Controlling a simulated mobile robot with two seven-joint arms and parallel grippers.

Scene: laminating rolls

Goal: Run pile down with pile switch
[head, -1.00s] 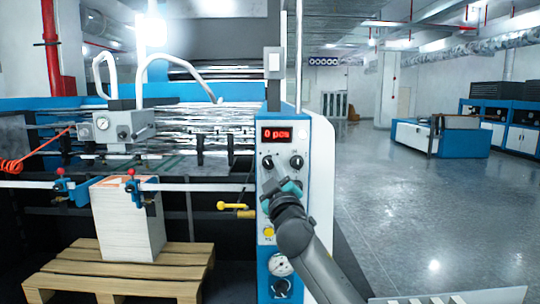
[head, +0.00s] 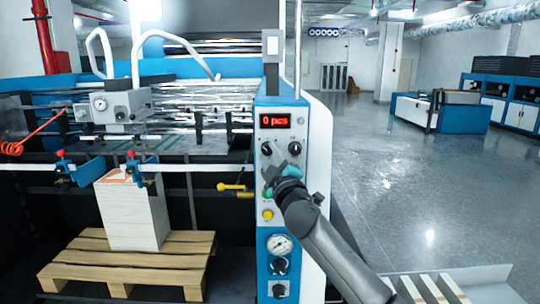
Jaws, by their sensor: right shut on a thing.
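The control panel (head: 290,225) of the blue and white machine stands in the middle of the head view, with a red "0 pcs" display. My right gripper (head: 281,182) is at the panel face, below two black knobs and above a yellow button. It is shut on the pile switch there, which its jaws mostly hide. The pile (head: 134,216), a tall block of white sheets, stands upright on a wooden pallet (head: 125,268) at the left. Its top is a little below the white bar. My left gripper is not in view.
A white bar (head: 210,167) with blue guides and red knobs crosses above the pile. A yellow handle (head: 231,187) sticks out left of the panel. Slatted wood (head: 430,290) lies at the lower right. The grey floor on the right is open.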

